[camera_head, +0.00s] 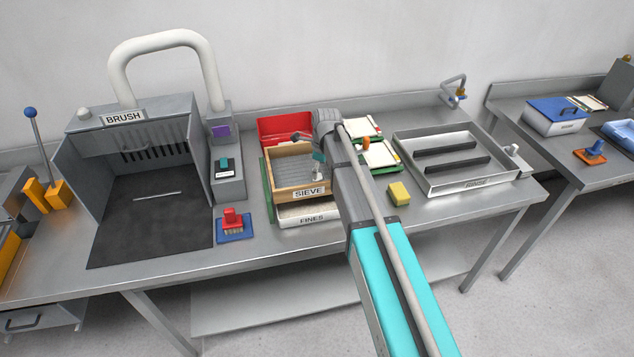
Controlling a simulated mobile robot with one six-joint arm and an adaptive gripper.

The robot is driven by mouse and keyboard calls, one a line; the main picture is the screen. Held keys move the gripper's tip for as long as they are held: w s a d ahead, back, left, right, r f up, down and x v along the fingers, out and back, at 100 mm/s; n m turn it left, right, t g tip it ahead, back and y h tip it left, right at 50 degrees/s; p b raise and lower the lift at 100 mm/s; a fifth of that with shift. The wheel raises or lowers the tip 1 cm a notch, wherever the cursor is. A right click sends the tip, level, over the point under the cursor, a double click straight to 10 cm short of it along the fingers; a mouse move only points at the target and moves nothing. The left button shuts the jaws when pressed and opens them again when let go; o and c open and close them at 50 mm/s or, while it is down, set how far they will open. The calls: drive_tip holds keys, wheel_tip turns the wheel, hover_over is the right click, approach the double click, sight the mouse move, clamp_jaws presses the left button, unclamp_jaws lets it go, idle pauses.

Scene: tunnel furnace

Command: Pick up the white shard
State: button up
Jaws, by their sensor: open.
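A sieve (305,191), a wooden-framed box labelled SIEVE, stands on the steel bench above a white tray labelled FINES (310,215). My gripper (318,176) is small in this view and points down over the sieve, near its front right inside corner. It is open; no thing can be made out between its fingers. I cannot make out a white shard for certain; part of the sieve's inside is hidden behind my gripper and arm. A thin pale strip (158,193) lies on the dark floor of the BRUSH booth (90,225), well left of my gripper.
A red bin (285,128) stands behind the sieve. A yellow sponge (399,194) and a steel RINSE tray (480,182) are to the right. A red block on a blue base (233,223) stands left of the FINES tray. My arm crosses the bench's front edge.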

sight(318, 178)
drive_tip(key=shift+a+f+b, duration=0.1)
drive_tip(key=shift+f+b, duration=1)
drive_tip(key=shift+f, duration=0.25)
drive_tip(key=c, duration=1)
